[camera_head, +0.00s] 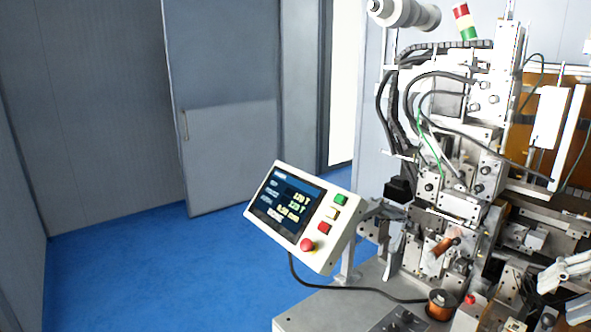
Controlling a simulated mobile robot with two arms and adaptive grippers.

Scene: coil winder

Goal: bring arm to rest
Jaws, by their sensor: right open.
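My right gripper (562,272) shows at the lower right edge, partly cut off by the frame. It is open, and I see nothing held in it. It is in front of the lower right part of the coil winder (470,160), and I cannot tell whether it touches the machine. My left gripper is out of view.
A control panel (305,217) with a screen and coloured buttons stands on an arm left of the machine. A copper spool (441,304) sits on the grey machine table (325,310). The blue floor (150,270) at left is clear, before a grey door (228,110).

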